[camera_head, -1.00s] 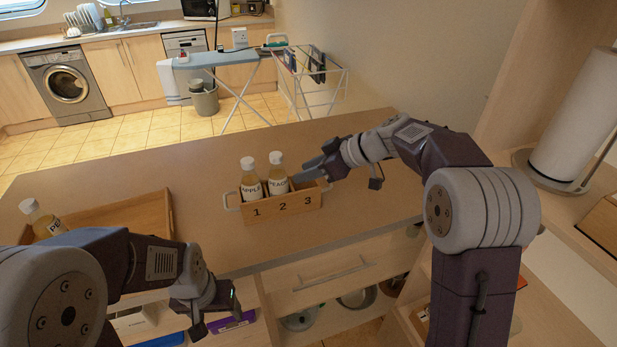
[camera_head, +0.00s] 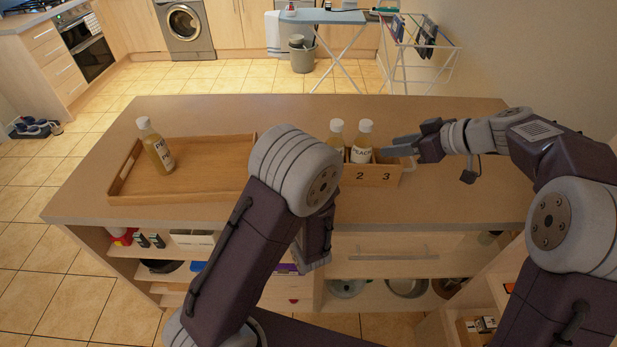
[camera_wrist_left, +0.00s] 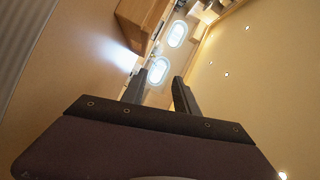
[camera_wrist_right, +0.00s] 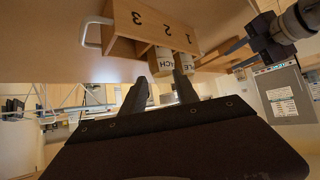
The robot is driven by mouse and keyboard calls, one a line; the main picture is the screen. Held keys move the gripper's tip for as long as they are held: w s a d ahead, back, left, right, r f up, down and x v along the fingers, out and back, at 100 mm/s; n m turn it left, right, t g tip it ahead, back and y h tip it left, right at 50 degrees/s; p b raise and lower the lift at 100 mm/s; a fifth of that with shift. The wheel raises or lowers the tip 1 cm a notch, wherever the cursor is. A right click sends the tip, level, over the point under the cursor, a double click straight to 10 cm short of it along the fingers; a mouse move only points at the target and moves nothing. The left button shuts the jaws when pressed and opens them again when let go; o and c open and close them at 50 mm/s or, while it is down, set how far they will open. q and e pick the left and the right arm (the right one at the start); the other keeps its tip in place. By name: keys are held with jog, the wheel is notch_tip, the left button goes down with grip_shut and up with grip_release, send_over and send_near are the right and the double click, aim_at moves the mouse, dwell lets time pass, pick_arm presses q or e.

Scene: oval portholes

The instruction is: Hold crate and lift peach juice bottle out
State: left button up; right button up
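The wooden crate (camera_head: 372,176) stands on the counter, its front numbered. The peach juice bottle (camera_head: 361,145) stands upright in its middle compartment, and the apple bottle (camera_head: 337,137) stands left of it. Compartment 3 looks empty of bottles. My right gripper (camera_head: 392,146) is open just right of the peach bottle; in the right wrist view the peach bottle (camera_wrist_right: 161,64) shows beyond and between the spread fingers, not gripped. My left gripper is hidden behind my left arm in the head view; in the left wrist view its fingers (camera_wrist_left: 158,84) are apart and empty.
My left arm blocks the view of the crate's left end. The counter behind the crate is clear. Open shelves and a drawer (camera_head: 385,255) sit below the counter front.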

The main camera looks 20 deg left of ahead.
pick_arm(q)
jog(key=w+d+m+t+h, duration=0.1)
jog(key=d+h, duration=0.1)
jog(key=d, duration=0.1)
jog(key=w+d+f+t+h, duration=0.1)
jog(key=d+h, duration=0.1)
jog(key=d, duration=0.1)
jog(key=w+d+f+m+t+h, duration=0.1)
jog(key=d+t, duration=0.1)
jog(key=d, duration=0.1)
jog(key=shift+w+d+m+h, duration=0.25)
jog(key=shift+d+m+h, duration=0.05)
jog(key=shift+d+h, duration=0.1)
jog(key=x, duration=0.9)
jog(key=shift+a+r, duration=0.1)
jog(key=shift+a, duration=0.05)
grip_shut()
